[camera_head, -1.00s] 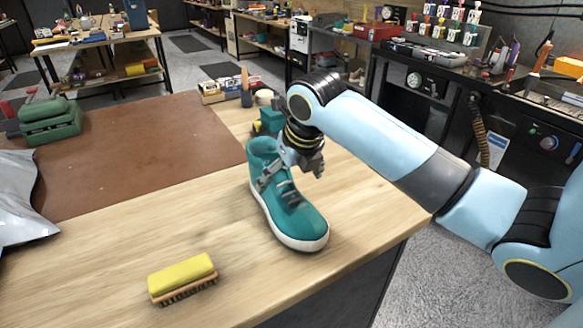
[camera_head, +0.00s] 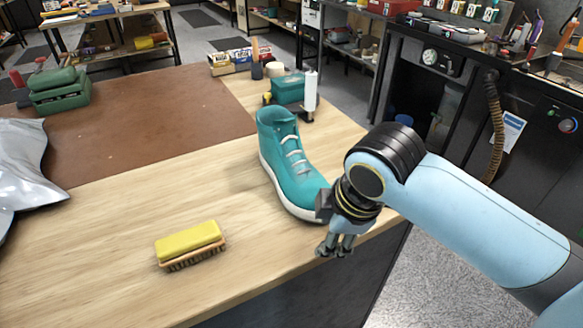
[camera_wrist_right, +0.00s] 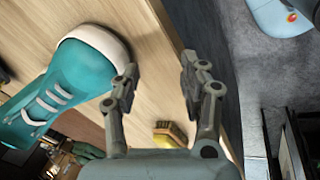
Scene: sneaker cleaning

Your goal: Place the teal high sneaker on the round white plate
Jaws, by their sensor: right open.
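The teal high sneaker (camera_head: 288,160) stands upright on the wooden table, its toe toward the front right. It also shows at the left of the right wrist view (camera_wrist_right: 72,78), lying sideways in that picture. My right gripper (camera_head: 334,250) is at the table's front right edge, just past the sneaker's toe. In the right wrist view the fingers (camera_wrist_right: 158,75) are spread apart with nothing between them. The gripper is beside the sneaker and does not hold it. No round white plate shows in these views. My left gripper is out of view.
A yellow brush (camera_head: 190,244) lies on the table in front. A brown mat (camera_head: 140,135) covers the left rear, with a green case (camera_head: 60,90) and a grey bag (camera_head: 25,172) near it. A teal box (camera_head: 288,88) stands behind the sneaker. Bare wood lies left of the sneaker.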

